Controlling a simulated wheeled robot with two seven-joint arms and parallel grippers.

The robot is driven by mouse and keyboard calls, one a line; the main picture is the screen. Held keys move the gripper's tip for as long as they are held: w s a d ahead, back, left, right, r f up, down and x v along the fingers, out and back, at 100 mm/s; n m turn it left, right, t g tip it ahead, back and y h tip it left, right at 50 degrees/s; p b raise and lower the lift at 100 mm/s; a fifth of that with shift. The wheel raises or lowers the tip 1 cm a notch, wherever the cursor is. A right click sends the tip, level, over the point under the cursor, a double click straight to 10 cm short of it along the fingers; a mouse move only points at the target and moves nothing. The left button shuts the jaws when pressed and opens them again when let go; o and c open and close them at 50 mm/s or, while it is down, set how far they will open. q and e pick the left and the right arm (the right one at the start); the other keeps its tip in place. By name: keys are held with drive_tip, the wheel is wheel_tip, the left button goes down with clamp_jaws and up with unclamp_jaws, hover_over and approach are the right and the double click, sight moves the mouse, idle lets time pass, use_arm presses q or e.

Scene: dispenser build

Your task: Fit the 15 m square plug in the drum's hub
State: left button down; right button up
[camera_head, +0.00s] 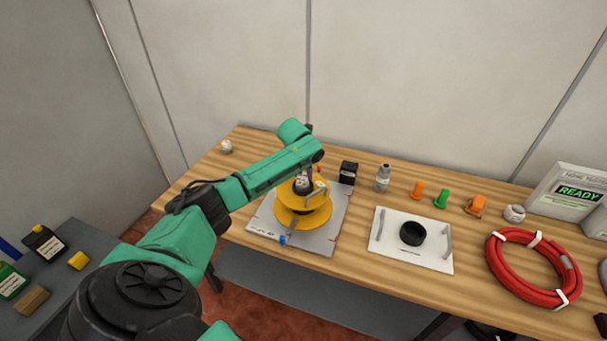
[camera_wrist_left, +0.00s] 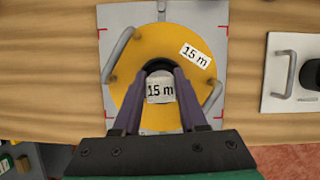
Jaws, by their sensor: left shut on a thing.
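The yellow drum (camera_head: 315,222) stands on a pale board on the workbench. In the left wrist view the drum (camera_wrist_left: 195,90) fills the middle, with a "15 m" label on its top. My left gripper (camera_head: 303,182) is over the drum's centre. In the wrist view the left gripper (camera_wrist_left: 160,78) is shut on the 15 m plug (camera_wrist_left: 160,90), whose white "15 m" label faces up. The plug is at or just above the hub; I cannot tell whether it is seated. The hub is mostly hidden. My right gripper is not in view.
Right of the drum lies a white plate (camera_head: 386,246) with a black ring (camera_head: 411,233). Behind are a black box (camera_head: 348,172), a bottle (camera_head: 383,178), orange (camera_head: 417,189) and green (camera_head: 441,198) pieces. A red hose coil (camera_head: 495,265) lies right. A grey side table (camera_head: 85,240) is left.

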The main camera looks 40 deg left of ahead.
use_arm(q)
drive_tip(key=shift+f, duration=0.1)
drive_tip(key=shift+w, duration=0.1)
drive_tip(key=shift+w+a, duration=0.1)
idle(0.4)
drive_tip(key=shift+w, duration=0.1)
idle(0.4)
drive_tip(key=shift+f, duration=0.35)
